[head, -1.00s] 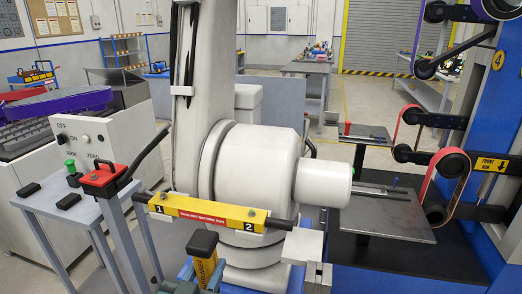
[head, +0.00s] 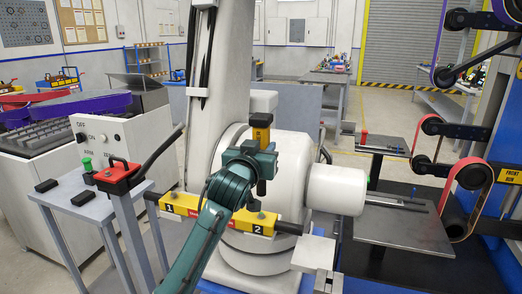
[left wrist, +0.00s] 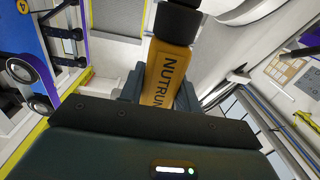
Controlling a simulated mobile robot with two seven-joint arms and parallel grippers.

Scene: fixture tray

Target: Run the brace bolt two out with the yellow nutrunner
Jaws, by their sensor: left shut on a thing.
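The yellow nutrunner (head: 261,134), with a black top, is held upright in my left gripper (head: 258,152). The nutrunner also shows in the left wrist view (left wrist: 172,72), its black lettering partly visible between the jaws. My left gripper is shut on it, above the right part of the yellow brace (head: 181,205) in the picture. The brace is a bar marked 1 on the left and 2 on the right, with dark ends. Bolt two (head: 262,215) shows as a small head near the mark 2. My right gripper is not in view.
A white machine body (head: 337,189) stands right behind the brace. A grey stand with a red-topped lever (head: 118,173) and a control box (head: 104,138) are at the left. A dark plate (head: 400,227) and belt grinder are at the right.

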